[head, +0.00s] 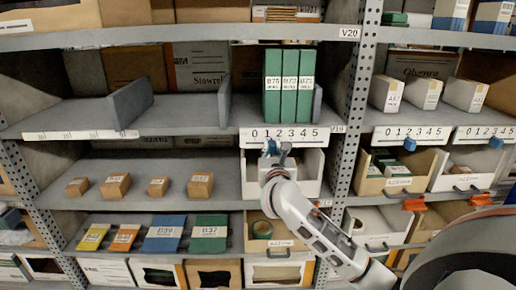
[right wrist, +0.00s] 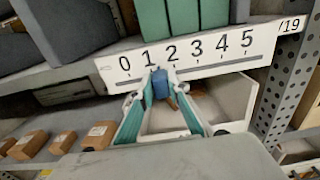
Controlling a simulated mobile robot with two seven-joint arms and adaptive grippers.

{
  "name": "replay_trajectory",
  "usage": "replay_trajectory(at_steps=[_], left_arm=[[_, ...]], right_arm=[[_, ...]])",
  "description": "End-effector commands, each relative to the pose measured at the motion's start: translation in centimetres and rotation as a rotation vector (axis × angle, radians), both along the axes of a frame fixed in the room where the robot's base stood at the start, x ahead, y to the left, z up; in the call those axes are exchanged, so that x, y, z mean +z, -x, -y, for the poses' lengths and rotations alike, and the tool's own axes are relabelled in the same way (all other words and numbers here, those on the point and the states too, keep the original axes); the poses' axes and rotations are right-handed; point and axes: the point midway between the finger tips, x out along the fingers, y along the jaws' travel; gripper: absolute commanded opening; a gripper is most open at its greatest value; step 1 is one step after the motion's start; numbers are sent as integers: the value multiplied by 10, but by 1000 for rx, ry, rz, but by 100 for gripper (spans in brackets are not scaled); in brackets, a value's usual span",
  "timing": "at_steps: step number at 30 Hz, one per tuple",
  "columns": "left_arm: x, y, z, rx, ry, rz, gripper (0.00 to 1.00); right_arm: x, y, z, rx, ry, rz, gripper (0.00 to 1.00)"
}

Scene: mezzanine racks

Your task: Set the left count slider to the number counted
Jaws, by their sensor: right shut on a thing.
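The left count slider's white scale (head: 291,138), numbered 0 to 5, runs along the shelf edge; it also shows in the right wrist view (right wrist: 205,46). Its blue knob (right wrist: 160,84) sits between the 1 and the 2. My right gripper (head: 272,150) reaches up to the scale from the lower right. In the right wrist view its teal-padded fingers (right wrist: 161,95) are shut on the knob, one on each side. Three green binders (head: 289,84) stand upright on the shelf above the scale. My left gripper is not in view.
A white bin (head: 312,172) sits under the scale, partly behind my right gripper. Two more numbered scales (head: 412,134) (head: 489,133) with blue knobs lie to the right, past a perforated upright (head: 356,90). Small brown boxes (head: 117,185) stand on the shelf at left.

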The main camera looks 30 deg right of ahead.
Motion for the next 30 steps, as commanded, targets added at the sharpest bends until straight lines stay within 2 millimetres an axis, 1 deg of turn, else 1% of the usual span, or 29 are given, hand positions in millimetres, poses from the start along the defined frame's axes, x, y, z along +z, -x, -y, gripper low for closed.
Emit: replay_trajectory(at_steps=[1,4,7,14,15,16,17,26,30], left_arm=[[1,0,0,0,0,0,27],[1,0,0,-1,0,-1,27],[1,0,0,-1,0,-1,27],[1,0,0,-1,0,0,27],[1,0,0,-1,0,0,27],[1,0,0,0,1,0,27],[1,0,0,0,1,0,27],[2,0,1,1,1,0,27],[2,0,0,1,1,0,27]], right_arm=[[0,6,9,-2,2,-2,0],[0,12,20,0,1,-1,0],[0,15,23,1,-1,1,0],[1,14,23,2,-1,2,0],[1,14,23,2,-1,2,22],[1,14,23,2,-1,2,29],[1,14,23,2,-1,2,33],[1,15,22,2,-1,2,33],[0,20,18,3,-2,1,33]])
